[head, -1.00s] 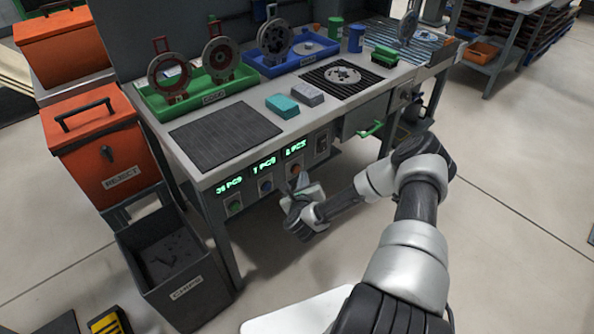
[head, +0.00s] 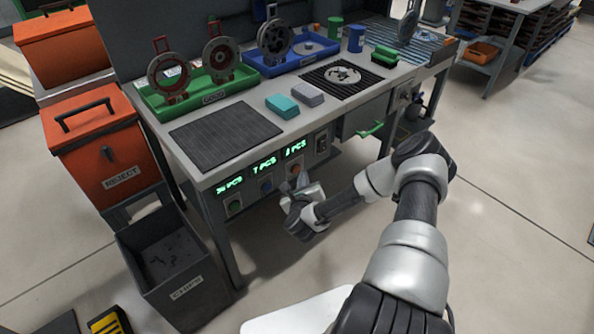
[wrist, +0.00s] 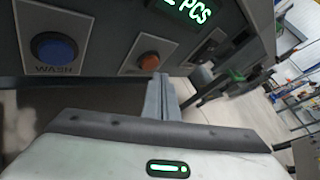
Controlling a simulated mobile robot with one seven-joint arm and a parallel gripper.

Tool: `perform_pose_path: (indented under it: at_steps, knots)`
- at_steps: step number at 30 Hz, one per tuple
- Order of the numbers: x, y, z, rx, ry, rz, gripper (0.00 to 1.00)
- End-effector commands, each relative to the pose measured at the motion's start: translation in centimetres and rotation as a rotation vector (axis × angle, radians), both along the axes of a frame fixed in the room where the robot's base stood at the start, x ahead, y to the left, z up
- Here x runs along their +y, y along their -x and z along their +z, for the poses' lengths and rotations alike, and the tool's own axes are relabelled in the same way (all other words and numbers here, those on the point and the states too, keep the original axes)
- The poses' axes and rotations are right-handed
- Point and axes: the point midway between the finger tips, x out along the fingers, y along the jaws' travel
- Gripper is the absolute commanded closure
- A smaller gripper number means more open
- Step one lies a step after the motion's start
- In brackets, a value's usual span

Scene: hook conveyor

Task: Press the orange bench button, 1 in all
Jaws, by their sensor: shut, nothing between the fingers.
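The orange button (wrist: 149,61) sits on its plate on the bench's front panel in the wrist view, just beyond the tip of my gripper (wrist: 160,78). My gripper's fingers are closed together with nothing between them.
A blue button (wrist: 54,50) marked WASH is left of the orange one. A green button (head: 234,206) is farther left. Green displays (head: 264,165) glow above them. The bench top (head: 262,107) overhangs the panel. An orange REJECT bin (head: 105,160) and CHIPS bin (head: 185,285) stand left.

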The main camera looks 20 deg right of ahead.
Motion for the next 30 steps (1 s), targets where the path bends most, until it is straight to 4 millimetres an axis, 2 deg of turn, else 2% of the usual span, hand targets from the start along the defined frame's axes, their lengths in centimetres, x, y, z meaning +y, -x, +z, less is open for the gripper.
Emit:
perform_pose_path:
  at_steps: [30]
  knots:
    - [0.4,-1.0,0.0,-0.001,0.0,0.0,1.0]
